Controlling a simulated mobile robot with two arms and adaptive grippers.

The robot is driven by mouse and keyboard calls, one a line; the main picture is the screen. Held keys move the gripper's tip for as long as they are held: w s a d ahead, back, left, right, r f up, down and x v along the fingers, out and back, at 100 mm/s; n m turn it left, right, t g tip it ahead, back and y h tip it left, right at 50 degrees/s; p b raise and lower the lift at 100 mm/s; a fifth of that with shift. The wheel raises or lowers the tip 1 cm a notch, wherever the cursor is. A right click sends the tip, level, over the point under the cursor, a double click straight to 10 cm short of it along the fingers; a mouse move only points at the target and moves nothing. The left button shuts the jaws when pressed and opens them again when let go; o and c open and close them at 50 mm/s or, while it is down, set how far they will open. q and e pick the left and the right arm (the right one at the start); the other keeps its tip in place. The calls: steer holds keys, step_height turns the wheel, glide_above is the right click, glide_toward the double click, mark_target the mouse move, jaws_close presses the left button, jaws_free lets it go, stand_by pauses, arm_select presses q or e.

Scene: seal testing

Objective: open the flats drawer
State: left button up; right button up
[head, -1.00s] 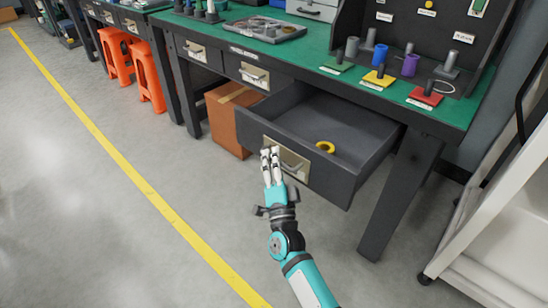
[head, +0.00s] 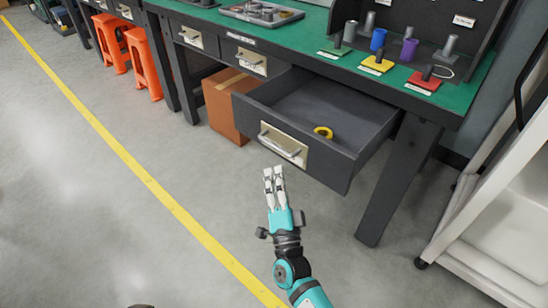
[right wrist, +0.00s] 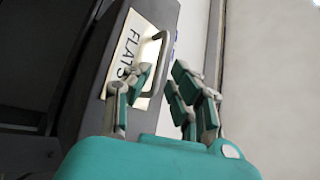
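The flats drawer (head: 322,165) is pulled well out from under the bench, and a yellow ring (head: 323,131) lies inside it. Its front has a pale plate and a metal bar handle (head: 281,146). The right wrist view shows the plate lettered FLATS (right wrist: 127,60) and the handle (right wrist: 163,55) just beyond my fingertips. My right gripper (head: 273,173) is in front of and below the handle, apart from it. Its fingers (right wrist: 165,82) are spread with nothing between them. My left gripper is not in view.
Two shut drawers (head: 245,60) are left of the open one. A cardboard box (head: 224,105) stands on the floor beneath. A white cart (head: 500,220) is at right. The green benchtop (head: 300,45) holds pegs and coloured blocks.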

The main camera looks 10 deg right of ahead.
steer(key=shift+v, duration=1.5)
